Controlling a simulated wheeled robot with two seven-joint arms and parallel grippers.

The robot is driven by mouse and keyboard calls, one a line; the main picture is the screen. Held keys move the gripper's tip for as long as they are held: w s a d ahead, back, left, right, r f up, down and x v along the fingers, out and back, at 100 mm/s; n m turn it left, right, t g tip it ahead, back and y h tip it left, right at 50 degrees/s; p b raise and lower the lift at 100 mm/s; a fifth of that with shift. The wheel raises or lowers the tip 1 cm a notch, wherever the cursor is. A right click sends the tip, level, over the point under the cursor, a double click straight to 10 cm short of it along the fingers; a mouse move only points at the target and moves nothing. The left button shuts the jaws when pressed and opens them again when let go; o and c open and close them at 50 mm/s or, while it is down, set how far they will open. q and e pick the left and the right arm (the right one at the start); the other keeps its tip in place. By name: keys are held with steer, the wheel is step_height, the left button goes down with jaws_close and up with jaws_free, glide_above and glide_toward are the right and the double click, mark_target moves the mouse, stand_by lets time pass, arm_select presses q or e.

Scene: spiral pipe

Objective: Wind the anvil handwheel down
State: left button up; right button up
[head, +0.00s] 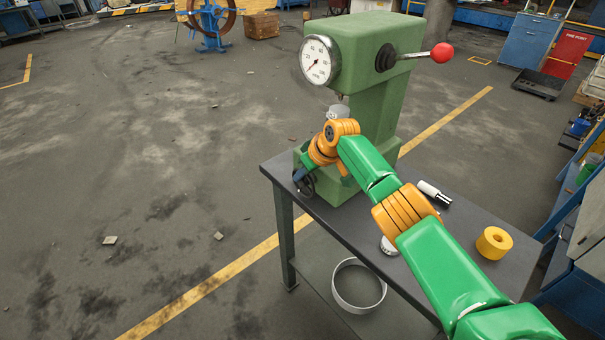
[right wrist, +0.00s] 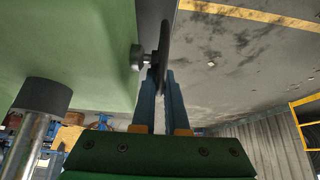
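The green testing machine (head: 375,80) with a round dial and a red-knobbed lever stands on the dark table. The dark anvil handwheel (head: 307,187) is low on its front left side, partly hidden by my right arm. In the right wrist view the handwheel (right wrist: 164,55) is edge-on, on a short hub beside the green body. My right gripper (right wrist: 160,82) has its blue fingers on both sides of the rim, apparently touching it. A grey cylindrical piece (head: 338,112) shows above my right wrist. My left gripper is out of view.
On the table (head: 345,225) lie a black-and-silver cylinder (head: 434,193), a yellow ring (head: 494,243) and a small white round piece (head: 389,247) beside my right arm. A pale hoop (head: 358,308) is on the lower shelf. The floor left of the table is open.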

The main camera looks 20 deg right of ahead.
steer(key=o, duration=0.4)
steer(key=shift+o, duration=0.2)
steer(key=shift+s+d+r+p, duration=0.1)
steer(key=shift+s+r+p, duration=0.1)
steer(key=shift+r+p, duration=0.25)
steer(key=shift+v, duration=3)
